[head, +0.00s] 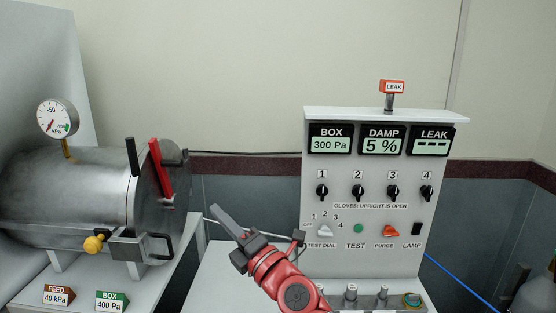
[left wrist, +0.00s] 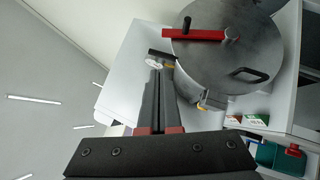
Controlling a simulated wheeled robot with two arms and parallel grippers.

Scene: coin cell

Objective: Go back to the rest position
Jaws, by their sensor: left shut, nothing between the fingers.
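My left gripper (head: 217,211) is in the head view at the lower middle, on a red arm. Its dark fingers are together with nothing between them and point up and left. It is between the steel chamber (head: 80,205) on the left and the control panel (head: 370,260) on the right, apart from the chamber. In the left wrist view the closed fingers (left wrist: 160,72) point towards the round chamber door (left wrist: 225,60) with its red lever (left wrist: 200,34). My right gripper is in neither view.
The panel has BOX, DAMP and LEAK displays, several black glove knobs and a red LEAK lamp (head: 394,87) on top. A pressure gauge (head: 57,118) stands on the chamber. A blue cable (head: 455,275) runs at right.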

